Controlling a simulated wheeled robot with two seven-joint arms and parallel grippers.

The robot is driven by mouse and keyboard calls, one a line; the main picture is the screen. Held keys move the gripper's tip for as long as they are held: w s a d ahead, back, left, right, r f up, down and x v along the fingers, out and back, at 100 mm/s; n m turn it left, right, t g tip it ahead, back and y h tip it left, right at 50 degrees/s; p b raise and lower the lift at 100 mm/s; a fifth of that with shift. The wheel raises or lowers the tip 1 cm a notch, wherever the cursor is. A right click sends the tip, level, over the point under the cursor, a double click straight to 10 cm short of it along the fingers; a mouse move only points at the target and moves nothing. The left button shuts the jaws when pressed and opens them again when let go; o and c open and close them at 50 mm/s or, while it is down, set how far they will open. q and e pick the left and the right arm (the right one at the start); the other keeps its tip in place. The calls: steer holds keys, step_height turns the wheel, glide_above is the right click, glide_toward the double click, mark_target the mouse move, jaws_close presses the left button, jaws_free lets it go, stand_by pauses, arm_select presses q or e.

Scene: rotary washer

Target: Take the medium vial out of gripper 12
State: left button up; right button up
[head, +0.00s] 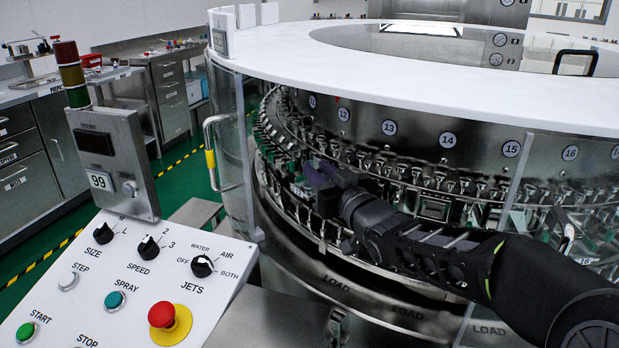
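The rotary washer (400,75) fills the right half of the head view, with a ring of small metal grippers inside it. The number 12 plate (344,114) is on the inner drum, left of number 13 (389,127). My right arm reaches in from the right through the open front. My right gripper (308,183) is at the ring, below and left of the number 12 plate. Its fingertips are dark and small among the metal parts, so I cannot tell whether they are open or hold anything. I cannot make out the medium vial. My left gripper does not show.
The control panel (135,285) stands at the front left, with a red stop button (162,314). A clear door (228,150) with a handle is left of the opening. The white top rim (450,80) overhangs the ring. LOAD labels mark the lower front.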

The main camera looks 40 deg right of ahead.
mark_target(312, 165)
steer(key=w, duration=0.2)
steer(key=w+d, duration=0.1)
steer(key=w, duration=0.1)
steer(key=shift+w+f, duration=0.15)
steer(key=shift+w, duration=0.2)
steer(key=shift+c, duration=0.3)
jaws_close()
